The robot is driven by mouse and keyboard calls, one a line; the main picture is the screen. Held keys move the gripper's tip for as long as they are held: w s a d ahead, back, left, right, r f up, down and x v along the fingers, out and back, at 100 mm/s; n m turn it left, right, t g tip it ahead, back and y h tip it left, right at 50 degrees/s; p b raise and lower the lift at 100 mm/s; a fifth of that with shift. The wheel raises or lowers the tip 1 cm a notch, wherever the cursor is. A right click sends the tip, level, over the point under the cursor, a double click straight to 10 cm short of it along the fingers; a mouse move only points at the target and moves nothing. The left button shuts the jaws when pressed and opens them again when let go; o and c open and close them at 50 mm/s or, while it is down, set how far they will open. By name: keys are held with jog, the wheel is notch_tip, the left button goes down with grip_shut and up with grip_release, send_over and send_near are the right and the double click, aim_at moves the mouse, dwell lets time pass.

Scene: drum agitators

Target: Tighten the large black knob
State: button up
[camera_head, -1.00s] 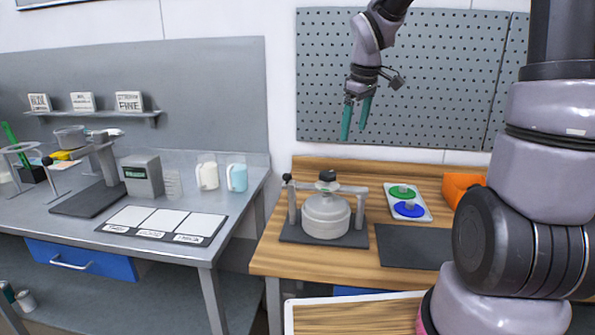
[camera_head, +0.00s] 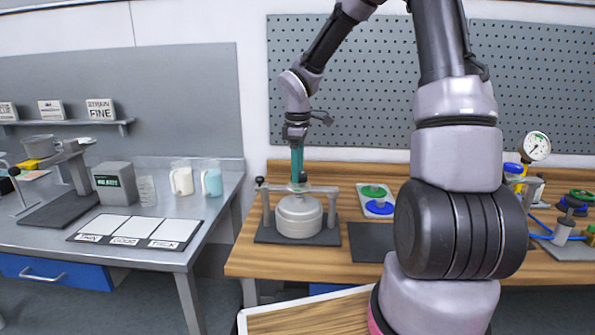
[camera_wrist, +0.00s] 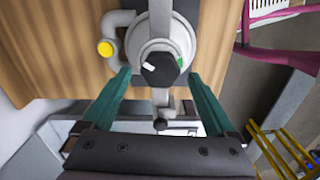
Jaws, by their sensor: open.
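The large black knob (camera_wrist: 160,69) sits on top of the grey drum (camera_head: 299,214), with a white mark on its top. In the wrist view the teal fingers of my gripper (camera_wrist: 158,76) are open, their tips on either side of the knob with gaps. In the head view my gripper (camera_head: 298,180) points straight down over the middle of the drum, and the fingers mostly hide the knob. I cannot tell whether the tips are level with the knob or above it. The drum stands under a grey crossbar frame on a dark base plate (camera_head: 268,236).
A white tray (camera_head: 362,189) with green and blue discs lies right of the drum, and a dark mat (camera_head: 369,247) in front of it. A small black knob (camera_head: 260,180) tops the frame's left post. A pegboard (camera_head: 365,75) stands behind the wooden bench (camera_head: 245,265).

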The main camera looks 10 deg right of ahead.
jog(key=shift+f, duration=0.4)
jog(key=c, duration=1.4)
jog(key=shift+m, duration=0.3)
